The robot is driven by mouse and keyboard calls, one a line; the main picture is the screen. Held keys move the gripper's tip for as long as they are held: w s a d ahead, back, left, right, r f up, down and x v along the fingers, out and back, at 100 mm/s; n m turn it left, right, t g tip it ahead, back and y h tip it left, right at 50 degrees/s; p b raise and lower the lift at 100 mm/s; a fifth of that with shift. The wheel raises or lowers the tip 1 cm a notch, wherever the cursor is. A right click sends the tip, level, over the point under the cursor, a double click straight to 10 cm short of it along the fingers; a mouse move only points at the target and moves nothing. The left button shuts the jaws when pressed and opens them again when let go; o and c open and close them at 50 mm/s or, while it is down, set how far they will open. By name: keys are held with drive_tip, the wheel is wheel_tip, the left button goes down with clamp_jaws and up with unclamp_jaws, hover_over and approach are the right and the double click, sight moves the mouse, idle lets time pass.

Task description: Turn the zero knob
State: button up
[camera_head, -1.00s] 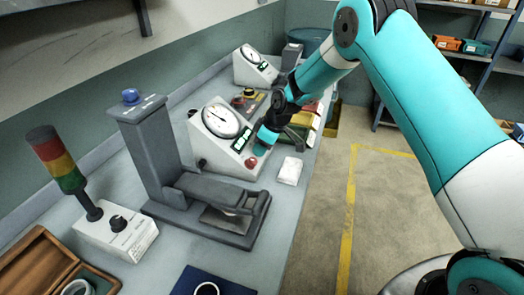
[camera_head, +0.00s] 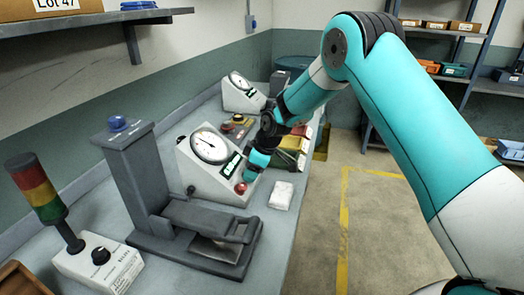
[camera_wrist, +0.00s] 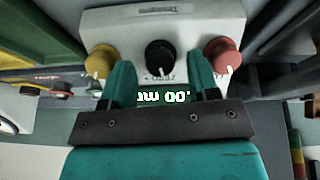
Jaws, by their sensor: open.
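The gauge box (camera_head: 190,165) is white with a round dial (camera_head: 210,146) and a green display, and stands mid-bench. In the wrist view its front shows a yellow knob (camera_wrist: 100,60), a black knob (camera_wrist: 160,57) and a red knob (camera_wrist: 222,57). The red knob also shows in the head view (camera_head: 240,188). The label by the black knob is too small to read surely. My gripper (camera_wrist: 160,70) is open, its teal fingers either side of the black knob, with no visible grip on it. In the head view my gripper (camera_head: 259,157) is at the box front.
A grey stand (camera_head: 140,170) with a blue button and a flat clamp is in front of the box. A signal tower (camera_head: 38,190) stands at left. A small white block (camera_head: 282,195) lies near the bench edge. A second gauge box (camera_head: 240,95) is farther back.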

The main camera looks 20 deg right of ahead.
drive_tip(key=b+v, duration=0.2)
drive_tip(key=v, duration=1.4)
drive_tip(key=shift+r+b, duration=0.25)
drive_tip(key=shift+b, duration=0.15)
drive_tip(key=s+a+r+m+g, duration=0.1)
drive_tip(key=s+a+r, duration=0.15)
drive_tip(key=s, duration=0.45)
drive_tip(key=s+a+r+m, duration=0.1)
drive_tip(key=s+a, duration=0.3)
drive_tip(key=s, duration=0.3)
drive_tip(key=s+a+m+g, duration=0.2)
drive_tip(key=s+a, duration=0.1)
drive_tip(key=s, duration=1.8)
drive_tip(key=shift+f+m+y, duration=0.3)
drive_tip(key=shift+f+m, duration=0.1)
drive_tip(key=shift+f, duration=0.1)
